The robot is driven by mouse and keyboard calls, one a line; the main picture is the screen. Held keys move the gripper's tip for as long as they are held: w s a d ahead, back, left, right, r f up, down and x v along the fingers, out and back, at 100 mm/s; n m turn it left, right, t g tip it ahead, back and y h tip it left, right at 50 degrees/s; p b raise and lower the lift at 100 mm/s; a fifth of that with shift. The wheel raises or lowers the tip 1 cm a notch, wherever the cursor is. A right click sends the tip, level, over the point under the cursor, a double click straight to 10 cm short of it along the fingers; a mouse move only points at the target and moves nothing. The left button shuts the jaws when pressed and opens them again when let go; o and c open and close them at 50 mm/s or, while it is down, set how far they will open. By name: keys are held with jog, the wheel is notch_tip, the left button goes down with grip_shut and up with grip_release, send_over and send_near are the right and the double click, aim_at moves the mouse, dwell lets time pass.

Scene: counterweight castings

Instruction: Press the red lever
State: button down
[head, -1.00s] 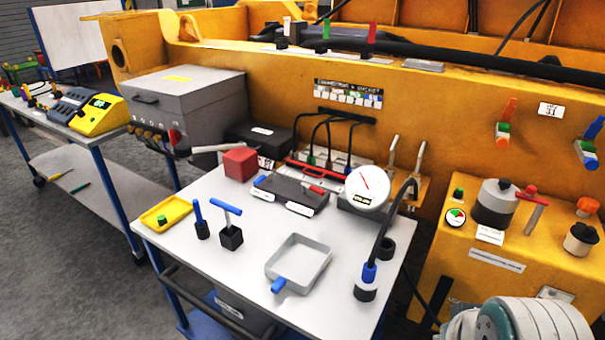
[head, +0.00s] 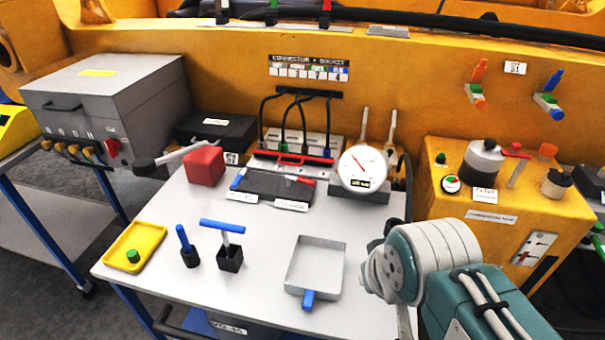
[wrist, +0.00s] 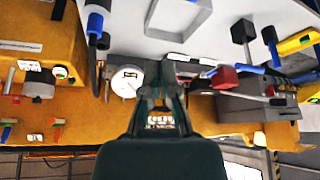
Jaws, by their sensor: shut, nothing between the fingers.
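Several red handles show, and I cannot tell which one the task means. A short red lever (head: 301,180) lies on a dark box (head: 272,188) on the table, with a blue lever (head: 239,179) at its left. An orange-red lever (head: 479,71) stands on the yellow wall, left of a blue one (head: 554,81). A red T-handle (head: 515,154) is on the yellow cabinet. My gripper (wrist: 160,88) is shut and empty in the wrist view, in front of the table's back edge and the wall. In the head view my arm hides it.
The table (head: 195,300) holds a grey tray (head: 289,266), a yellow tray (head: 148,228), a blue T-handle (head: 223,227), a red block (head: 204,166) and a dial gauge (head: 361,169). Black cables rise behind. A grey box (head: 100,105) stands left. The table's middle is fairly clear.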

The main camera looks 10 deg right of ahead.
jog(key=w+d+r+m+g, duration=0.1)
jog(key=w+r+m, duration=0.15)
jog(key=w, duration=0.95)
jog(key=w+r+m, duration=0.1)
jog(key=w+r, duration=0.3)
jog(key=w, duration=0.7)
jog(key=w+f+m, duration=0.1)
jog(key=w+f, duration=0.3)
jog(key=w, duration=0.4)
jog(key=w+f+m+g+h, duration=0.1)
jog(key=w+f, duration=0.4)
jog(key=w, duration=0.3)
jog(key=w+f+m+h, duration=0.1)
jog(key=w+f, duration=0.4)
jog(key=w, duration=0.3)
jog(key=shift+a, duration=0.2)
